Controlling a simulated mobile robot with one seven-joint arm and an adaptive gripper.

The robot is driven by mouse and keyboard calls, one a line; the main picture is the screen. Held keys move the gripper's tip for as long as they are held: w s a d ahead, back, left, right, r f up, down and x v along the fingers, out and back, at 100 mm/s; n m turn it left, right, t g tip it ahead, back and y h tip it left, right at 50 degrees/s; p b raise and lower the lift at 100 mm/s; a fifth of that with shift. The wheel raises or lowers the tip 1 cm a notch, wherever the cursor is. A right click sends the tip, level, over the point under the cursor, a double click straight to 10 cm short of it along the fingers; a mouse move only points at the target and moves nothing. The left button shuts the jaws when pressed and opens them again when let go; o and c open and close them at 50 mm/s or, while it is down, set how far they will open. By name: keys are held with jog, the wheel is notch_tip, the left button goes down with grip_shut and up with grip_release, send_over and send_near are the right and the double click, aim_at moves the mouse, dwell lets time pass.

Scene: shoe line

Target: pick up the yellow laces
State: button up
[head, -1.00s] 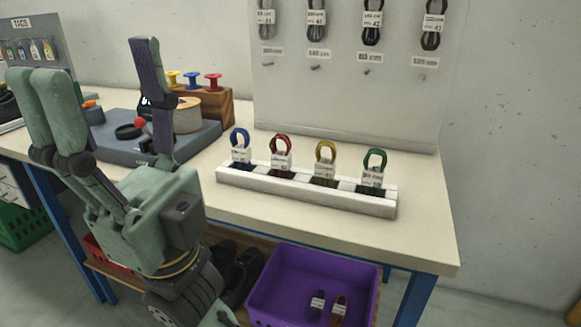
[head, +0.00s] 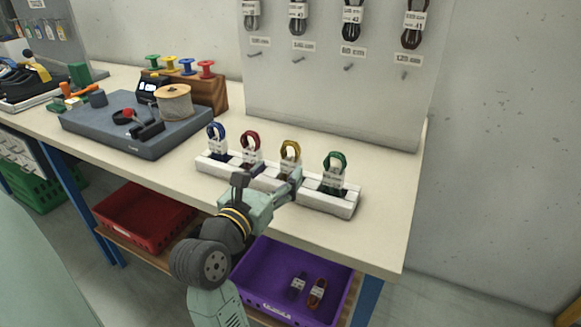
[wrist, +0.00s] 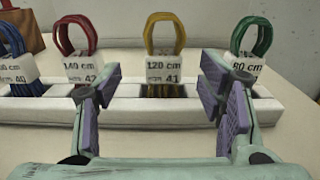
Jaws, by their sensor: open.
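The yellow laces (head: 290,152) stand upright as a loop with a white label in a slot of the white rack (head: 342,208) on the bench. In the wrist view the yellow laces (wrist: 164,35) are near the middle, and their label reads 120 cm, 41. My gripper (wrist: 163,85) is open, with its purple-padded fingers to the left and right of the yellow laces' label. In the head view my gripper (head: 268,184) is in front of the rack, low before the yellow laces. Nothing is held between the fingers.
Red laces (wrist: 77,35) and green laces (wrist: 252,36) stand close on either side, and blue laces (head: 216,137) at the left end. A pegboard (head: 335,100) rises behind. A purple crate (head: 255,300) is below the bench.

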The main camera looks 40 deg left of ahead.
aim_at(288, 162)
jog(key=shift+d+p+x, duration=0.1)
jog(key=shift+p+x, duration=0.4)
jog(key=shift+x, duration=1.1)
jog(key=shift+d+p+x, duration=0.15)
jog(key=shift+p+x, duration=0.35)
jog(key=shift+x, duration=1.1)
jog(key=shift+c, duration=0.2)
jog(key=c, duration=1.1)
jog(key=shift+o, duration=0.2)
